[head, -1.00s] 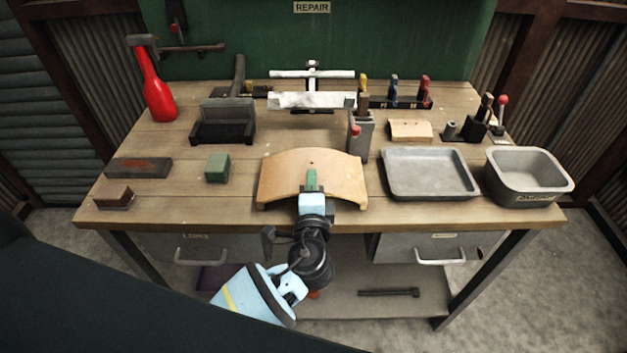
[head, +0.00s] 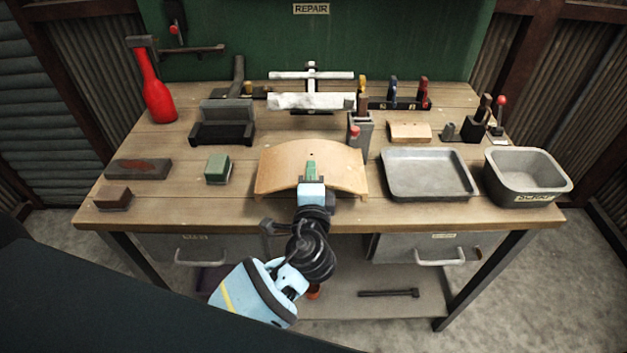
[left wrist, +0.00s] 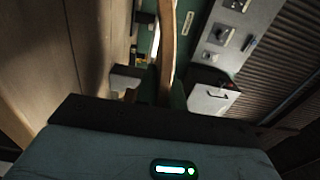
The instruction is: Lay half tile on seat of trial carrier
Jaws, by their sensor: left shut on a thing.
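The half tile (head: 290,170), a tan curved piece with a small hole, is held above the front middle of the bench. My left gripper (head: 311,178) is shut on its near edge, with one green finger showing on top. In the left wrist view the tile (left wrist: 167,45) appears edge-on between the fingers. What looks like the trial carrier (head: 311,75), a pale metal stand with a crossbar and a wider lower plate (head: 300,101), stands at the back middle, apart from the tile. My right gripper is not in view.
A grey holder with upright tools (head: 360,138) stands just behind the tile's right side. A shallow tray (head: 428,190) and deep bin (head: 528,195) are to the right. A green block (head: 218,168) and dark vise-like fixture (head: 222,130) are to the left. Bench between fixture and holder looks clear.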

